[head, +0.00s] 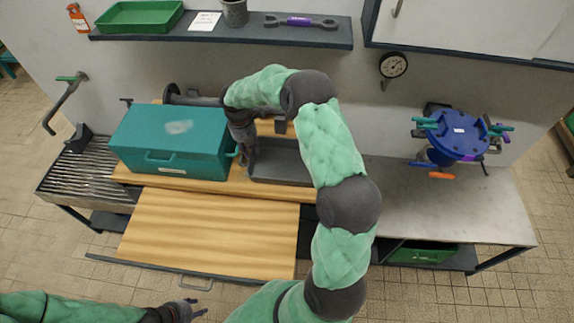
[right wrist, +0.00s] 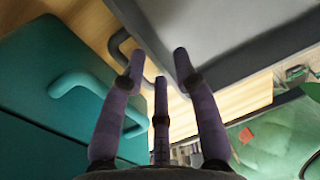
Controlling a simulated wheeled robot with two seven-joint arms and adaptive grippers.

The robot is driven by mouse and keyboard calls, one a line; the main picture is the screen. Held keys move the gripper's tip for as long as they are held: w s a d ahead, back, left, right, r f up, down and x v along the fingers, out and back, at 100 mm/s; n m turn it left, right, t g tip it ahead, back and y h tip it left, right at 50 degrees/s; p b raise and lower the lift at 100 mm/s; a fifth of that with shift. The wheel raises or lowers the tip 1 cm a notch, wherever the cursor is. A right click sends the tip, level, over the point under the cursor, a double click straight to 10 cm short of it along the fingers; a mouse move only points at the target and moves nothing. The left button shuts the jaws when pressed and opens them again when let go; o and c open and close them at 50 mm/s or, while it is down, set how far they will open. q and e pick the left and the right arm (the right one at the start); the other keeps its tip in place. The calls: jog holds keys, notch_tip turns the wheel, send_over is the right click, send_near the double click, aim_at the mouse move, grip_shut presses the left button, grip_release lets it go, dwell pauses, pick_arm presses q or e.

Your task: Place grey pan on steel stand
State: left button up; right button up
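The grey pan (head: 283,163) is a shallow dark tray on the wooden worktop, right of the teal box. My right arm hides part of it in the head view. In the right wrist view the pan (right wrist: 225,45) lies just beyond the fingers, with its looped handle (right wrist: 118,42) facing me. My right gripper (right wrist: 160,75) has its fingers apart around the handle area; I see no firm grip. It also shows at the pan's left end in the head view (head: 247,157). A slatted steel stand (head: 75,178) is at the far left. My left gripper (head: 198,311) is low at the front, empty, fingers apart.
The teal box (head: 172,138) with a handle stands close left of my right gripper, between pan and slatted stand. A wooden board (head: 205,235) extends in front. A grey bench (head: 440,205) at right holds a blue valve flange (head: 458,133). A shelf (head: 225,29) hangs above.

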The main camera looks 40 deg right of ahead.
aim_at(253, 158)
jog(key=f, duration=0.4)
jog(key=f+b, duration=0.1)
jog(key=shift+d+f, duration=0.25)
jog(key=shift+f, duration=0.15)
jog(key=shift+r, duration=0.1)
grip_shut()
